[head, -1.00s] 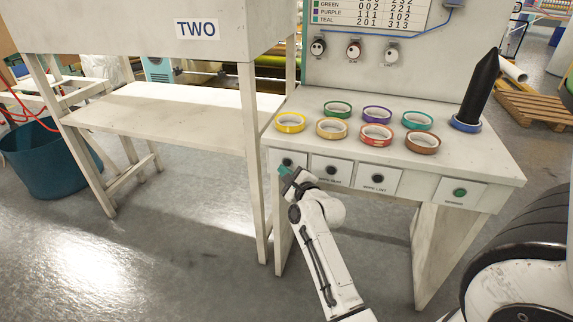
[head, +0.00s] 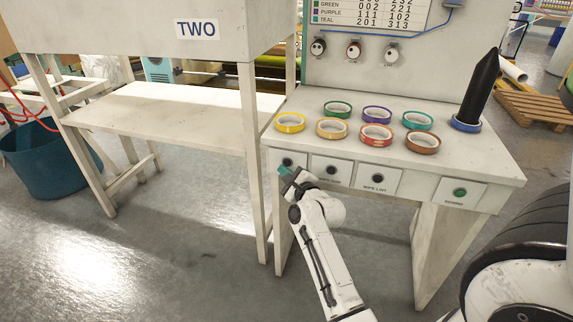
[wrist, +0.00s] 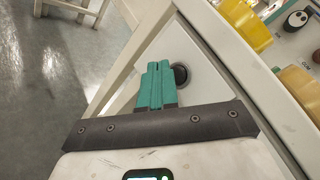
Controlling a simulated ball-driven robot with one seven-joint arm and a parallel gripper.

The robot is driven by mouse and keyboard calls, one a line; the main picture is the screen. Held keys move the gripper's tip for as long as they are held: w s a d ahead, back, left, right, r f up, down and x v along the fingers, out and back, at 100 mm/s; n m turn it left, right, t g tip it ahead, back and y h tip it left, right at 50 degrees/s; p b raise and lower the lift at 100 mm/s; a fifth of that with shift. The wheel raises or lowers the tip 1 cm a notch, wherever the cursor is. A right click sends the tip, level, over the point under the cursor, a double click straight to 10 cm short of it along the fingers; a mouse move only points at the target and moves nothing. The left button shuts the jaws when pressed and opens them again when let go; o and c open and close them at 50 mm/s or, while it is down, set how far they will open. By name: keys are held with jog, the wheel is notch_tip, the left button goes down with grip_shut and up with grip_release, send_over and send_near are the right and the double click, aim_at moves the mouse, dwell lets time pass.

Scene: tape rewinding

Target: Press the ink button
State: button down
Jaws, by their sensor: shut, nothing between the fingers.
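A row of white panels with round buttons runs along the front of the white table. The leftmost dark button (head: 287,162) has its label hidden behind my gripper, so I cannot read whether it says ink. My gripper (head: 284,171) has teal fingers, shut and empty, just in front of and slightly below that button. In the wrist view the shut fingers (wrist: 157,68) point at the panel, with the dark button (wrist: 180,75) just right of their tips. I cannot tell whether they touch the panel.
More dark buttons (head: 331,171) and a green button (head: 459,192) sit to the right. Several tape rolls (head: 376,135) and a black cone (head: 480,88) stand on the tabletop. A white table leg (head: 252,180) is close on the left.

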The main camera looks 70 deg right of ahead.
jog(key=shift+d, duration=0.45)
jog(key=shift+d, duration=0.35)
dwell(0.7)
jog(key=shift+a+r, duration=0.1)
dwell(0.3)
jog(key=shift+a+p, duration=0.65)
jog(key=shift+p, duration=0.15)
